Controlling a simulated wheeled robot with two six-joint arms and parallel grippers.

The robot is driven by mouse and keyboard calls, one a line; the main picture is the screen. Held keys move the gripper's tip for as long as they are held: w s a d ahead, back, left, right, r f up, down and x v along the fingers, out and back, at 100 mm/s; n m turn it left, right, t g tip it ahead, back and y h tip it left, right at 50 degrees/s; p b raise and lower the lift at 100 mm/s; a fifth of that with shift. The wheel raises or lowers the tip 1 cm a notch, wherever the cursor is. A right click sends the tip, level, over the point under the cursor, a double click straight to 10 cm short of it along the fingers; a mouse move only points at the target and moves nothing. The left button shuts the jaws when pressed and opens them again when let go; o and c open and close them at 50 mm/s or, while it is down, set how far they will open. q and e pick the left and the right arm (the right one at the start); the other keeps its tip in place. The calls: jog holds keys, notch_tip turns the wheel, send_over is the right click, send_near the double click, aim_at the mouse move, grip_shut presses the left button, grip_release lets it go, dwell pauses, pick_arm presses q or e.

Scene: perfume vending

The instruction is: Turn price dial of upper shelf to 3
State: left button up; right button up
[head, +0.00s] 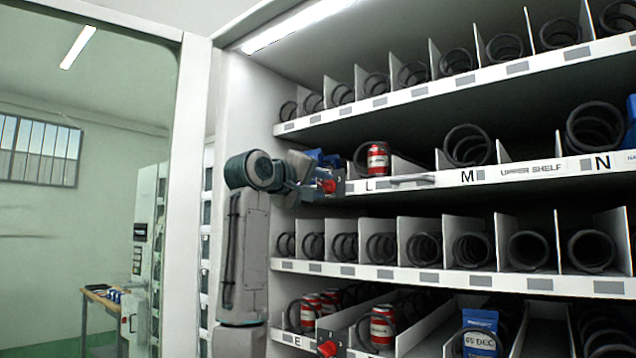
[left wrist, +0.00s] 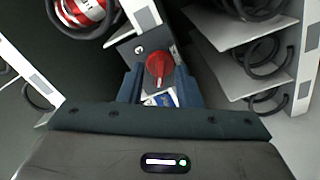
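The upper shelf (head: 529,171) carries the labels L, M, N and "UPPER SHELF" in the head view. Its red price dial (head: 327,186) sits on a grey block at the shelf's left end. My left gripper (head: 312,182) is at this dial, coming in from the left. In the left wrist view the red dial (left wrist: 159,68) lies between the tips of the two blue fingers (left wrist: 158,84), with gaps at both sides, so the gripper looks open. The dial's pointer number cannot be read. My right gripper is not in view.
A red can (head: 377,160) stands in a coil beside the dial, and also shows in the left wrist view (left wrist: 86,10). The cabinet's white side wall (head: 236,100) is close to my left arm.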

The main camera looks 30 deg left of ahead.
pick_arm(q)
jog(key=shift+c, duration=0.2)
grip_shut()
